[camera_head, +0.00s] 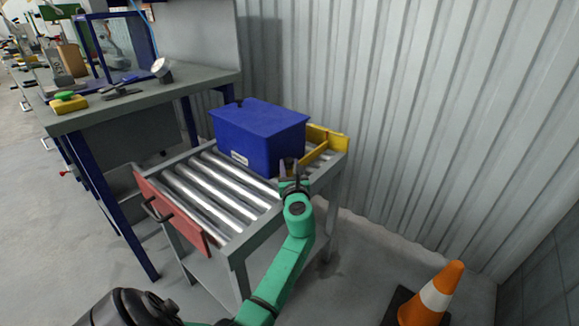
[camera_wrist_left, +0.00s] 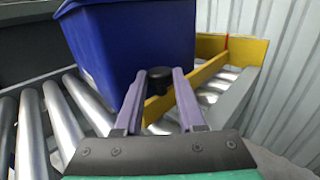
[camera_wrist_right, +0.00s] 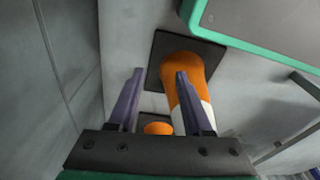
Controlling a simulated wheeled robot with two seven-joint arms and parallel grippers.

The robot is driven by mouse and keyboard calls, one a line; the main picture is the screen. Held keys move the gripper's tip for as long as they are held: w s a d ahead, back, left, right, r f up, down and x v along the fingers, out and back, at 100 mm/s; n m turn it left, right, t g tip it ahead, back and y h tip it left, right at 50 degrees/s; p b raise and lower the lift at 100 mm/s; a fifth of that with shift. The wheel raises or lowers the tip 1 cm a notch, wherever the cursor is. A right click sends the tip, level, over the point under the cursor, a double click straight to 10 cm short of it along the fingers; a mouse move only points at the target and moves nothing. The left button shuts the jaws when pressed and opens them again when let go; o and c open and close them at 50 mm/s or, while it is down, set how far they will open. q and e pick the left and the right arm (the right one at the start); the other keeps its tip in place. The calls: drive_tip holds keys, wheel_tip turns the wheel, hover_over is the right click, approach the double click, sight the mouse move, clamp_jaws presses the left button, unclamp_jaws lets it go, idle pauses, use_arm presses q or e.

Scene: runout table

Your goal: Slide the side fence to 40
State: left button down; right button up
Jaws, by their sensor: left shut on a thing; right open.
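The side fence (camera_head: 314,156) is a yellow bar on the roller table, running along the right side of a blue bin (camera_head: 261,136). It also shows in the left wrist view (camera_wrist_left: 190,84), close beside the bin's lower edge. My left gripper (camera_head: 289,177) is at the fence's near end. In the left wrist view its fingers (camera_wrist_left: 168,76) are shut around a black knob (camera_wrist_left: 158,77) at that end. No scale or number can be read. My right gripper (camera_wrist_right: 156,74) is open and empty, away from the table.
A yellow end plate (camera_head: 336,139) stands behind the fence. The rollers (camera_head: 210,187) left of the bin are bare, with a red plate (camera_head: 170,215) at the near left end. A workbench (camera_head: 150,95) adjoins on the left. An orange cone (camera_head: 434,292) stands on the floor.

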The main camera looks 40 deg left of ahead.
use_arm(q)
drive_tip(key=shift+d, duration=0.3)
drive_tip(key=d, duration=0.3)
drive_tip(key=shift+d+p, duration=0.25)
drive_tip(key=shift+p, duration=0.15)
drive_tip(key=shift+f, duration=0.2)
drive_tip(key=c, duration=0.7)
unclamp_jaws()
drive_tip(key=shift+c, duration=0.2)
drive_tip(key=shift+o, duration=1.1)
drive_tip(key=shift+d, duration=0.1)
drive_tip(key=shift+r, duration=0.15)
use_arm(e)
drive_tip(key=shift+s+d+f, duration=0.3)
drive_tip(key=shift+s+f, duration=0.3)
drive_tip(key=shift+f, duration=0.25)
